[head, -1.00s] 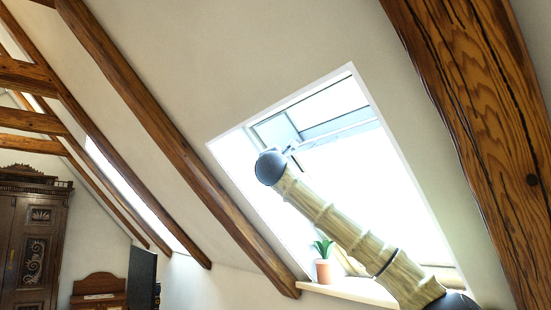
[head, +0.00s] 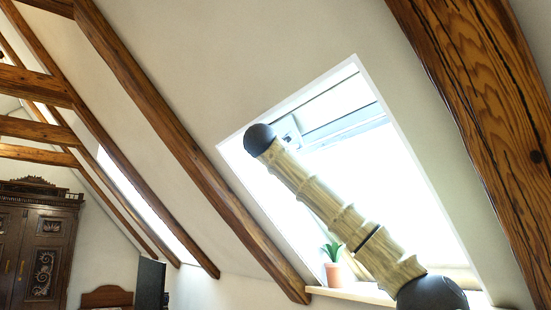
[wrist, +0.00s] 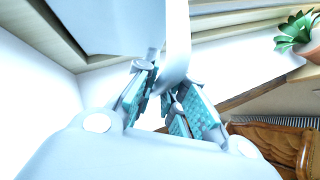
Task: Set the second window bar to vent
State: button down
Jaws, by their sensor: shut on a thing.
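The near roof window (head: 390,190) is set in the sloping wall in the head view. A grey-blue bar (head: 345,127) crosses its upper part, below a narrow strip of pane. My arm reaches up across the window and hides most of my gripper, a little of which shows by the bar's left end. In the wrist view my gripper (wrist: 166,100), with teal finger pads, is shut on a pale bar (wrist: 176,55) that runs up from between the fingers. The exact contact is partly hidden, and the bar's setting cannot be read.
A potted plant (head: 333,270) stands on the sill (head: 350,293) below the window; it also shows in the wrist view (wrist: 297,32). Wooden beams (head: 190,150) flank the window. Another roof window (head: 150,205) and a carved armoire (head: 40,250) are at the left.

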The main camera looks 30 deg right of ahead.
jog(key=c, duration=1.5)
grip_release()
jog(key=v, duration=1.2)
jog(key=shift+d, duration=0.1)
